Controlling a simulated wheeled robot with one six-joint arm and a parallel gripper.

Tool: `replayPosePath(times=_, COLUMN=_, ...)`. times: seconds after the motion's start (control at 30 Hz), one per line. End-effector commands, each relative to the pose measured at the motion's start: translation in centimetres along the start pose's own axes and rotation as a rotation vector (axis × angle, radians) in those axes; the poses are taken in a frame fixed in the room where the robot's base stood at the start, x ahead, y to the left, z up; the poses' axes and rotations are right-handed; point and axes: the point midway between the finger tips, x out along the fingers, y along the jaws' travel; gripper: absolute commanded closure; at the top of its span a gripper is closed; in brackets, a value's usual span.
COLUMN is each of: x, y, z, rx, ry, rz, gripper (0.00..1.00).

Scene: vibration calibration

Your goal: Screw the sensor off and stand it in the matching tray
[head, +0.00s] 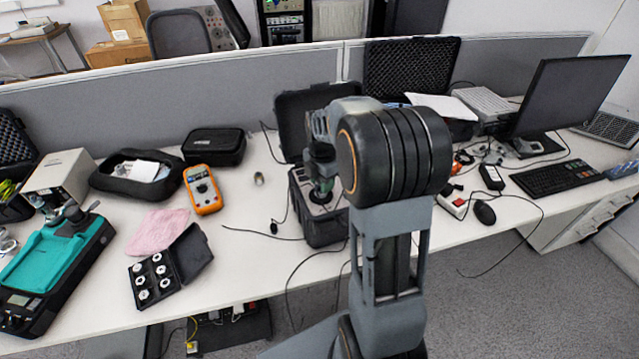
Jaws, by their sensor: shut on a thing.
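My gripper (321,184) is low over the top of a black calibrator case (323,228) with its lid open, in the middle of the table. It is shut on what seems to be the sensor, at the round mount on top. The sensor is mostly hidden by the fingers, and I cannot tell whether it is still threaded on. A small open black case (133,270) with several white round pieces lies at the front left. A teal tray (45,262) sits on a black device at the far left. I cannot tell which is the matching tray.
A small metallic cylinder (259,179) stands left of the calibrator. An orange multimeter (203,190), a pink cloth (158,231) and a black pouch (214,147) lie further left. Thin cables cross the table. A monitor (572,92) and a keyboard (556,178) are at right.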

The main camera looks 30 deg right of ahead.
Motion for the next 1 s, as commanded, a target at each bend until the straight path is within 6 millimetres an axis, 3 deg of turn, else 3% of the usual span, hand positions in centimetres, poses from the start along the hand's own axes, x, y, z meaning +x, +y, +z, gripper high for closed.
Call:
replayPosePath(times=0.27, x=0.29, y=-0.14, z=-0.31, rx=-0.015, ry=0.010, rz=-0.008, gripper=1.00)
replayPosePath(times=0.6, x=0.41, y=-0.14, z=-0.37, rx=-0.327, ry=0.015, rz=-0.010, gripper=1.00)
replayPosePath(times=1.0, x=0.48, y=-0.15, z=-0.41, rx=-0.409, ry=0.017, rz=-0.011, gripper=1.00)
